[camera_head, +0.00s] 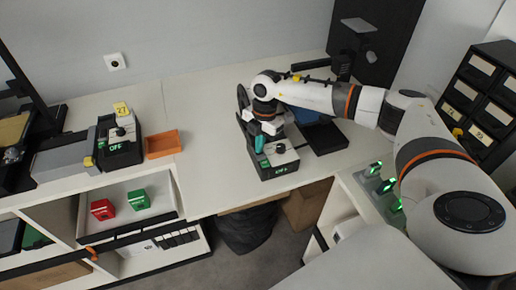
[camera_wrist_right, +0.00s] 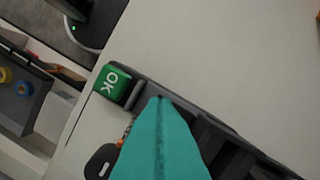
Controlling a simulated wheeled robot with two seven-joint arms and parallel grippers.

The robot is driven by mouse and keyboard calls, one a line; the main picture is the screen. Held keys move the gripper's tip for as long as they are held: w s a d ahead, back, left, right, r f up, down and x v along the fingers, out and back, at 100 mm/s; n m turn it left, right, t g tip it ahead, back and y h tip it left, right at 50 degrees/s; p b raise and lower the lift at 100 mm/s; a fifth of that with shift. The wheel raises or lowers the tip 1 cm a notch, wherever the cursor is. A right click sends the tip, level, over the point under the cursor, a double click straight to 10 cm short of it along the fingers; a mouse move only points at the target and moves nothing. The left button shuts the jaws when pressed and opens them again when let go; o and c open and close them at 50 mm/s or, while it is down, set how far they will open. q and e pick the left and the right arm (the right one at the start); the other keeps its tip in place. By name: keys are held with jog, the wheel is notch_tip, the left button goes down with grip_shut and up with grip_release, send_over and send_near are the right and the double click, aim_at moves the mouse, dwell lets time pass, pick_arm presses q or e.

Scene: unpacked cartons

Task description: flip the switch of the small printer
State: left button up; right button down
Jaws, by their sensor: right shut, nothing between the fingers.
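A small dark device with a light grey top (camera_head: 285,158), likely the small printer, stands on the white counter. A green lit label shows on its front, too small to read surely. My right gripper (camera_head: 258,143) is over its left side, with teal fingers pointing down, shut and empty. In the right wrist view the teal fingers (camera_wrist_right: 160,140) hide part of a dark body, and a green block marked OK (camera_wrist_right: 112,83) shows beside them. I cannot tell whether the fingers touch anything. The switch is not clearly seen. My left gripper is not in view.
A similar device (camera_head: 121,152) with a yellow tag stands at the left, next to an orange tray (camera_head: 162,143). Red (camera_head: 103,209) and green (camera_head: 138,200) boxes lie in the shelf below. Dark drawers (camera_head: 480,90) stand right. The counter between the devices is clear.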

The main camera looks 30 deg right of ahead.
notch_tip(320, 180, up, 7)
jog(key=p, duration=0.5)
jog(key=shift+f, duration=0.1)
dwell(0.5)
